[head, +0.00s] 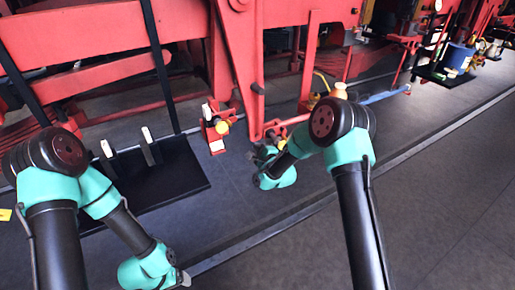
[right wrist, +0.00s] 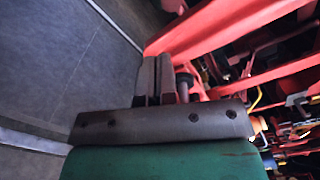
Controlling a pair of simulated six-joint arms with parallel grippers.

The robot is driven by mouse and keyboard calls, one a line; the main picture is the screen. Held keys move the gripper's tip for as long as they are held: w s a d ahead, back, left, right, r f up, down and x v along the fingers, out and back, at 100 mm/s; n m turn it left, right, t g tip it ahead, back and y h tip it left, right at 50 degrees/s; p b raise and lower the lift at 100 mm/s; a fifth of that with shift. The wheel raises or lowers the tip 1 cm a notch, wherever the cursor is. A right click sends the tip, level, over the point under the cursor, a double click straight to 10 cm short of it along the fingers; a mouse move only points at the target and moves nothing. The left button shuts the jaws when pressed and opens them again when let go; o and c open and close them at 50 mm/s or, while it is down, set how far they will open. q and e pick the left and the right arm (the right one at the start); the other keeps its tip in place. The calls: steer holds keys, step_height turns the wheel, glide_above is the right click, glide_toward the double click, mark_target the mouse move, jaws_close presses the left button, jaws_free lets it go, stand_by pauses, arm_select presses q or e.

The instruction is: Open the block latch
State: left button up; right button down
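I cannot single out the block latch with certainty. A small red block with white faces and a yellow knob (head: 222,127) stands on the floor beside the red frame. My right gripper (head: 259,153) is low by the foot of the red frame, to the right of that block. In the right wrist view its two dark fingers (right wrist: 156,80) are nearly together, beside a red beam (right wrist: 230,28) and a dark round pin (right wrist: 184,82). Nothing clear shows between them. My left gripper (head: 182,279) is at the bottom edge, apart from the machine, its fingers too small to read.
A black tray (head: 180,188) with two upright white-topped pieces lies at the left under dark straps. A red lever (head: 257,88) hangs above my right gripper. A blue bucket (head: 458,57) stands far right. The grey floor (head: 440,190) at the right is clear.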

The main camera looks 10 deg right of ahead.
steer(key=shift+d+f, duration=0.1)
steer(key=shift+w+d+f, duration=0.35)
steer(key=shift+d+f, duration=0.35)
steer(key=shift+d, duration=0.15)
steer(key=shift+w+d+f, duration=0.3)
steer(key=shift+d+f, duration=0.35)
steer(key=shift+d, duration=0.15)
steer(key=c, duration=1.8)
jaws_free()
steer(key=o, duration=0.6)
steer(key=v, duration=0.7)
